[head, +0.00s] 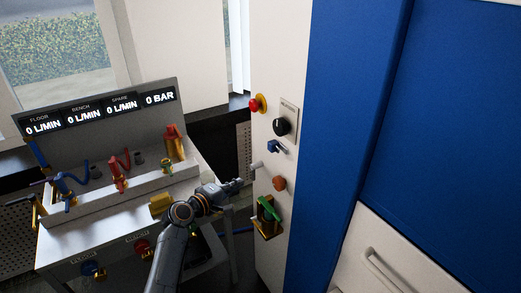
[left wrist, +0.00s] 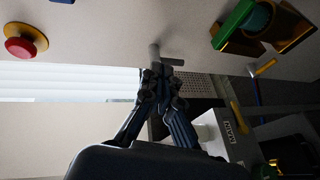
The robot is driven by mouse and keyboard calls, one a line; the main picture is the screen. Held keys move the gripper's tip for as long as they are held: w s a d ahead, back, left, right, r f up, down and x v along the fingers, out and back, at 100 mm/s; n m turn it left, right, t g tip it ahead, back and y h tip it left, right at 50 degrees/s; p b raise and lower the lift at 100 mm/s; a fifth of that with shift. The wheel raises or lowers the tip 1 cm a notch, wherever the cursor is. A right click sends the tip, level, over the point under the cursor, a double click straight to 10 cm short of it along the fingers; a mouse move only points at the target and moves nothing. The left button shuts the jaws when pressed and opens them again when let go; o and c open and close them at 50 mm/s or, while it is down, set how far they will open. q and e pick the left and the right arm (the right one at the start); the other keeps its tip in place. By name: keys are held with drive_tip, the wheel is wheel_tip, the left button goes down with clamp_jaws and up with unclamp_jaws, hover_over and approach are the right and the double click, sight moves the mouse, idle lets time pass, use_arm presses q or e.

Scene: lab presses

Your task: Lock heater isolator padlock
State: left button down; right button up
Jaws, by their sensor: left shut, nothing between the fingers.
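The cream panel (head: 268,60) carries a black rotary knob (head: 281,126) on a pale label plate too small to read. Below it sit a small blue fitting (head: 276,146), a grey peg (head: 257,167), an orange-red knob (head: 279,183) and a green piece (head: 268,208) at a brass-coloured holder (head: 268,231). I cannot tell for certain which is the padlock. My left gripper (head: 238,184) is shut and empty, just left of the panel. In the left wrist view, its fingertips (left wrist: 162,76) are close to the grey peg (left wrist: 155,52); contact is unclear. My right gripper is out of view.
A red button with a yellow collar (head: 257,104) projects from the panel's upper part. A grey bench (head: 85,247) with valves and a lit readout board (head: 100,108) stands at left. A blue cabinet side (head: 345,90) and a white drawer front (head: 400,250) fill the right.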

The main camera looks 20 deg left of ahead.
sight(277, 149)
use_arm(q)
wheel_tip(277, 149, up, 11)
drive_tip(key=t+h, duration=0.1)
drive_tip(key=t, duration=0.1)
drive_tip(key=shift+a+r+n+h, duration=0.2)
drive_tip(key=shift+a+n+h, duration=0.1)
drive_tip(key=shift+a, duration=0.15)
drive_tip(key=p+x, duration=0.1)
drive_tip(key=x, duration=0.9)
drive_tip(key=shift+r+p, duration=0.15)
drive_tip(key=shift+p, duration=0.15)
drive_tip(key=s+d+p, duration=0.2)
drive_tip(key=shift+d, duration=0.25)
drive_tip(key=shift+s+d, duration=0.3)
drive_tip(key=shift+s, duration=0.1)
drive_tip(key=shift+w, duration=0.1)
drive_tip(key=shift+f, duration=0.2)
